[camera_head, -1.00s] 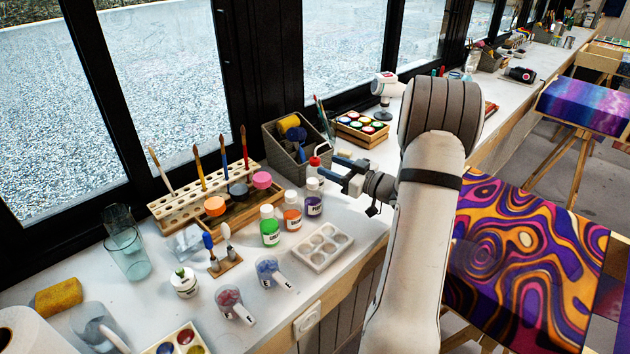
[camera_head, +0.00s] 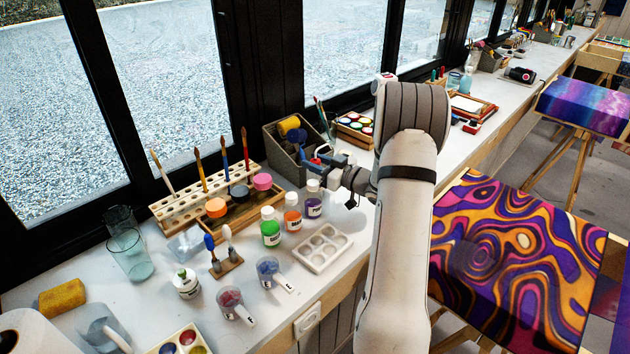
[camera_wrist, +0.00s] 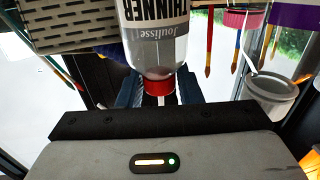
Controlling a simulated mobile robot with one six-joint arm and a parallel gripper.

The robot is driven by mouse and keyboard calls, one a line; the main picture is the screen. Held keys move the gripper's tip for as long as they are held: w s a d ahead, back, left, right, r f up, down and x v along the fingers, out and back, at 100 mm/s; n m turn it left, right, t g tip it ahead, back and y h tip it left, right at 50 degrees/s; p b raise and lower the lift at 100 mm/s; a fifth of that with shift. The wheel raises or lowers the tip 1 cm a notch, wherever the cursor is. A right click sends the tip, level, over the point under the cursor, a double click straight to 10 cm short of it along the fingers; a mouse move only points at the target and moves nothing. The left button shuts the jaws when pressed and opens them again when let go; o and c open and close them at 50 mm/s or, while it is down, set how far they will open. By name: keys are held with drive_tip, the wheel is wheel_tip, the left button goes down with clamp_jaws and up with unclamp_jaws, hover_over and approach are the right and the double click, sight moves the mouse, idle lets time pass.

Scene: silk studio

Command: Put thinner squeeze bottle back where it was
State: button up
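The thinner squeeze bottle (camera_wrist: 155,35) has a clear body, a black and white "THINNER" label and a red cap. The wrist view is upside down; there, the bottle stands before my gripper (camera_wrist: 160,92), with blue fingers flanking the red cap. In the head view, the red cap (camera_head: 322,157) shows at my gripper (camera_head: 318,160), behind the purple-paint bottle (camera_head: 314,204). The bottle's body is mostly hidden there. Whether the fingers press on the bottle is unclear. The cap's height shows, but whether the base touches the table does not.
A grey bin (camera_head: 279,145) with a yellow sponge roll stands close behind my gripper. Green (camera_head: 270,234) and orange (camera_head: 292,217) paint bottles stand at left. A brush rack (camera_head: 190,212) lies further left, and a white palette (camera_head: 323,248) in front.

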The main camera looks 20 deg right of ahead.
clamp_jaws()
drive_tip(key=shift+r, duration=0.1)
